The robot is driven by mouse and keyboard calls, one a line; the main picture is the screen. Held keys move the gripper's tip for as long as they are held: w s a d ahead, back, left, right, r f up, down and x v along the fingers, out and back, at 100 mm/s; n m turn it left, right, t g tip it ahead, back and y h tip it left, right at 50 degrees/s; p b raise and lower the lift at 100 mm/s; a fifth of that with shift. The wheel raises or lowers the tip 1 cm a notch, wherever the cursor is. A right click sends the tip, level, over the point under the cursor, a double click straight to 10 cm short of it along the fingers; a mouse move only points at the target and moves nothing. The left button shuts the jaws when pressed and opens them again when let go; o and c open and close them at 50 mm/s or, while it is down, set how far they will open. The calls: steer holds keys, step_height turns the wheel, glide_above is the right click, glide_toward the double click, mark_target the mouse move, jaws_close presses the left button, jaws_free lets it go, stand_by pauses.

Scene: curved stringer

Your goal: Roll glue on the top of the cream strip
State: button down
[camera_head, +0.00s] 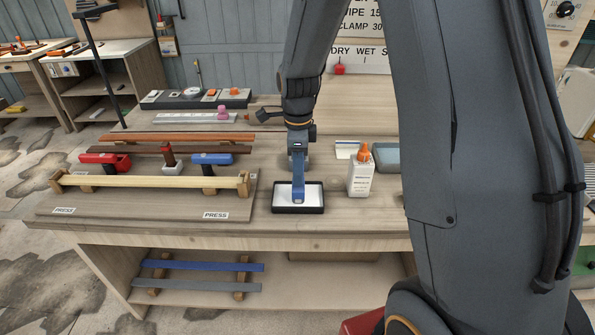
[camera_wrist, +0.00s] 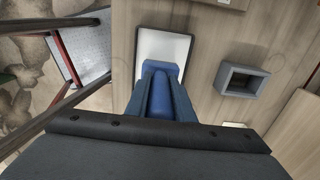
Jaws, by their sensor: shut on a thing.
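The cream strip (camera_head: 150,181) lies lengthwise on a brown board (camera_head: 120,207) at the left of the bench, between wooden end blocks. Its top looks bare and pale. My gripper (camera_head: 298,172) is right of the strip, pointing down over a black-rimmed tray (camera_head: 284,210) with a white inside. It is shut on a blue roller (camera_head: 298,196), whose lower end is at the tray's white area; I cannot tell whether it touches. In the wrist view the roller (camera_wrist: 160,72) shows over the tray (camera_wrist: 186,60), between my gripper's blue fingers (camera_wrist: 160,92).
A white bottle with an orange cap (camera_head: 360,175) stands just right of the tray. Red and blue clamps (camera_head: 212,158) and a small wooden-handled tool (camera_head: 168,155) stand behind the strip. A blue-grey box (camera_wrist: 243,80) is right of the tray in the wrist view.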

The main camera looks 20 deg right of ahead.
steer(key=shift+f, duration=0.6)
stand_by(2.0)
step_height(320, 180, up, 7)
steer(key=p, duration=0.5)
stand_by(0.4)
stand_by(0.6)
